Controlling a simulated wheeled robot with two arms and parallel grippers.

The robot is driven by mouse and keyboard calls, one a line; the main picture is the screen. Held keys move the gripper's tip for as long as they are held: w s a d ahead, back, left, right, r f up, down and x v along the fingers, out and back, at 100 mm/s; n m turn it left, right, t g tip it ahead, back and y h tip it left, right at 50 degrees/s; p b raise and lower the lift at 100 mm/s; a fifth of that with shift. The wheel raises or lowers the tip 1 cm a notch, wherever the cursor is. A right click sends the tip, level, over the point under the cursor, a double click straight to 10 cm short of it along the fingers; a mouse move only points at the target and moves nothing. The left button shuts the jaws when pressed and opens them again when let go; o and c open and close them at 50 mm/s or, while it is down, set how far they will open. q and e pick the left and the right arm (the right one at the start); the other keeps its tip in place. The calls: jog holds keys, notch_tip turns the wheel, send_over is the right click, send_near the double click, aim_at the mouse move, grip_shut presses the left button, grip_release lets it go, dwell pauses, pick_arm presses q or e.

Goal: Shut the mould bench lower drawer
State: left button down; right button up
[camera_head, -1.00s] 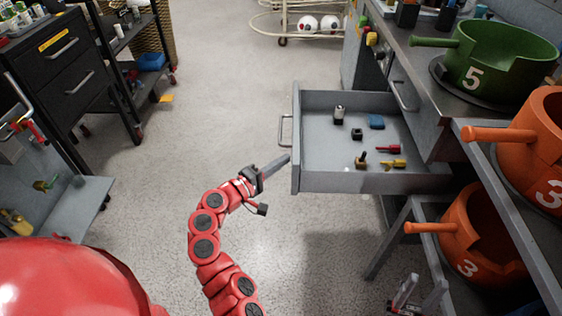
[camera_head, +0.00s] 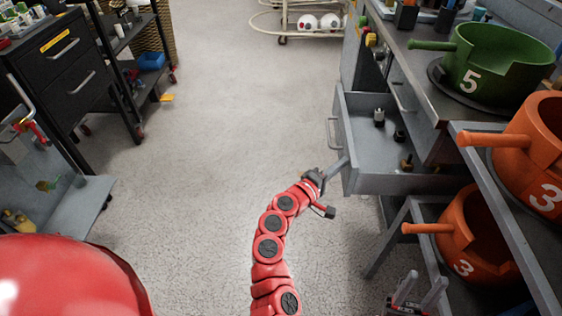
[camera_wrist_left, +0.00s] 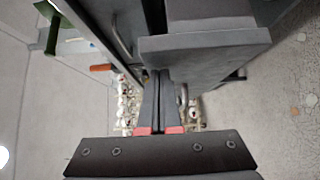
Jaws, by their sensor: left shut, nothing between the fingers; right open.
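The grey lower drawer (camera_head: 408,184) of the mould bench (camera_head: 458,108) stands partly open in the head view, with a few small parts inside. Its bar handle (camera_head: 333,132) is on the front panel. My left gripper (camera_head: 340,166) is shut and empty, with its fingertips at the near edge of the drawer front; they look in contact. In the left wrist view the shut fingers (camera_wrist_left: 158,105) lie against or close to the grey drawer panel (camera_wrist_left: 205,50). My right gripper (camera_head: 420,292) is open at the bottom right, below the bench and away from the drawer.
A green mould (camera_head: 495,65) marked 5 stands on the bench top. Orange moulds marked 3 (camera_head: 535,150) sit on shelves at the right, handles sticking out left. A black drawer cabinet (camera_head: 65,75) stands at the left. The floor between is clear.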

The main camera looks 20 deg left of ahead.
pick_arm(q)
jog(key=w+d+b, duration=0.1)
jog(key=w+d, duration=0.1)
jog(key=d, duration=0.7)
jog(key=w+d+b, duration=0.1)
jog(key=w+d, duration=0.2)
jog(key=d, duration=0.6)
jog(key=shift+d+b, duration=0.25)
jog(key=shift+b, duration=0.1)
jog(key=shift+w+d+r, duration=0.1)
